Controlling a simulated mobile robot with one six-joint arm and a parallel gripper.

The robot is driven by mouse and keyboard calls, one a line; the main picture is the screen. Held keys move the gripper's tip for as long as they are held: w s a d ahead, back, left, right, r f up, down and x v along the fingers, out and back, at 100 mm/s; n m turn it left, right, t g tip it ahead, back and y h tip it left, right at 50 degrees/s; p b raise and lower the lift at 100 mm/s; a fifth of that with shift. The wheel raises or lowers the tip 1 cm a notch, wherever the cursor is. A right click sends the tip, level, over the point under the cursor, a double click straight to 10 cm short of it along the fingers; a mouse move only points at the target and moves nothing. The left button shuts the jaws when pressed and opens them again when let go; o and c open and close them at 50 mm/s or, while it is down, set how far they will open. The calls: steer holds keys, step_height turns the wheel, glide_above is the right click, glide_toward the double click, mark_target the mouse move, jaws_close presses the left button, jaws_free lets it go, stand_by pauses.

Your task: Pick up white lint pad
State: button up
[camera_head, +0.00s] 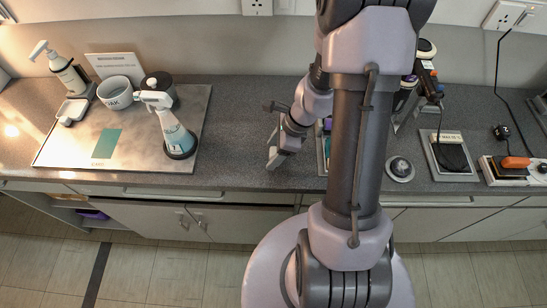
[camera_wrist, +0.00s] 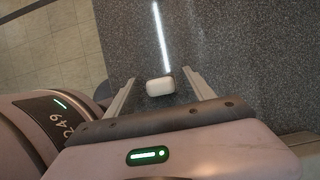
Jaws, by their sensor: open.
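A small white block with rounded edges, which looks like the white lint pad (camera_wrist: 160,87), lies on the dark speckled countertop in the wrist view. My gripper (camera_wrist: 160,78) is open, with one finger on each side of the pad and a visible gap on both sides. In the head view my gripper (camera_head: 275,152) is low over the counter near its front edge, left of my arm column. A pale shape at its tip there is too small to tell as finger or pad.
A tray (camera_head: 55,152) at the left bears a spray bottle (camera_head: 174,132), a bowl (camera_head: 117,92) and a teal cloth (camera_head: 106,143). A round silver item (camera_head: 400,168) and a power strip (camera_head: 505,172) are at the right. The counter left of my gripper is clear.

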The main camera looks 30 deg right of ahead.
mark_target(274, 151)
steer(key=shift+r, duration=0.15)
jaws_close()
steer(key=shift+r, duration=0.2)
step_height(274, 151, up, 4)
steer(key=p, duration=0.2)
steer(key=shift+f+p, duration=0.25)
steer(key=shift+p, duration=0.15)
steer(key=s, duration=0.3)
steer(key=s+d, duration=0.1)
steer(key=s, duration=0.3)
steer(key=s+d, duration=0.1)
steer(key=s, duration=0.3)
steer(key=shift+s+r, duration=0.1)
steer(key=shift+r, duration=0.2)
steer(key=shift+s+d+r+b, duration=0.15)
steer(key=shift+s+b, duration=1.05)
steer(key=shift+b, duration=1.15)
steer(key=shift+s+d+r+b, duration=0.1)
steer(key=shift+s+b, duration=1.05)
steer(key=shift+b, duration=1.2)
